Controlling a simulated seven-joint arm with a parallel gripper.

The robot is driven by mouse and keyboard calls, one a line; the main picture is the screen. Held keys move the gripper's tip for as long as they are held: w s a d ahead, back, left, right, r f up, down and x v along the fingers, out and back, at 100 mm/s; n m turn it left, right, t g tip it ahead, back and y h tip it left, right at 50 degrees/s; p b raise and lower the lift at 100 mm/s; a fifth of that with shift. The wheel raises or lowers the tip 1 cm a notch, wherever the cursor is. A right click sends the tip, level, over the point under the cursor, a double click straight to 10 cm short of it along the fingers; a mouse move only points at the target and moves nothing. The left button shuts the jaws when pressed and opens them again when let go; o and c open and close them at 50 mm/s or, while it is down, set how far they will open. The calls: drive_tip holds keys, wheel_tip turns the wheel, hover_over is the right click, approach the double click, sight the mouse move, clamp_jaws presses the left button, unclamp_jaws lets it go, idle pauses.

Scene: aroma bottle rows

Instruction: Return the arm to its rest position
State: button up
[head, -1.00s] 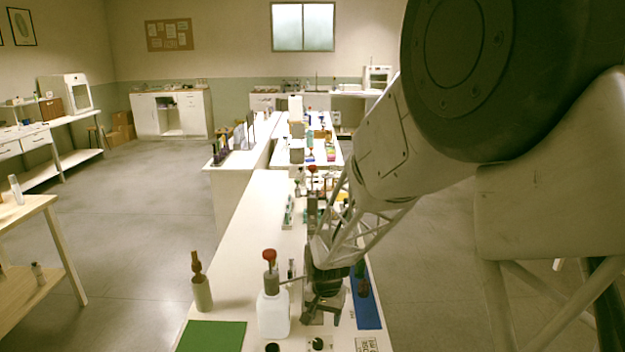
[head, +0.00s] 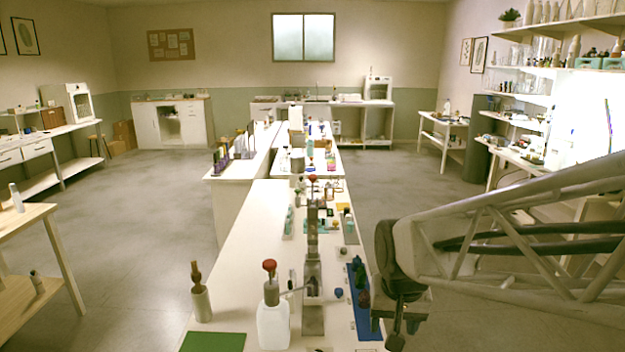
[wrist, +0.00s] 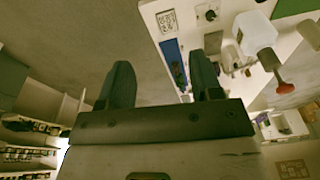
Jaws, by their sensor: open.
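My gripper (head: 400,318) hangs at the right edge of the long white table in the head view, past the blue mat, with my arm reaching in from the right. In the wrist view my gripper (wrist: 165,85) shows two dark fingers spread apart with nothing between them. The blue mat (head: 364,325) holds small dark bottles, and it also shows in the wrist view (wrist: 171,52). A white bottle with a red top (head: 273,322) stands left of the mat, apart from my gripper.
A green mat (head: 213,342) and a tan bottle (head: 201,303) are at the table's near left. A grey stand (head: 312,268) rises mid-table. Open floor (head: 400,185) lies right of the table. Shelves with glassware (head: 540,70) line the right wall.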

drive_tip(key=s+d+r, duration=0.2)
drive_tip(key=s, duration=0.4)
drive_tip(key=s+d+r+n, duration=0.1)
drive_tip(key=s+r, duration=0.1)
drive_tip(key=s, duration=0.5)
drive_tip(key=shift+s+d+t, duration=0.3)
drive_tip(key=shift+d+t, duration=0.1)
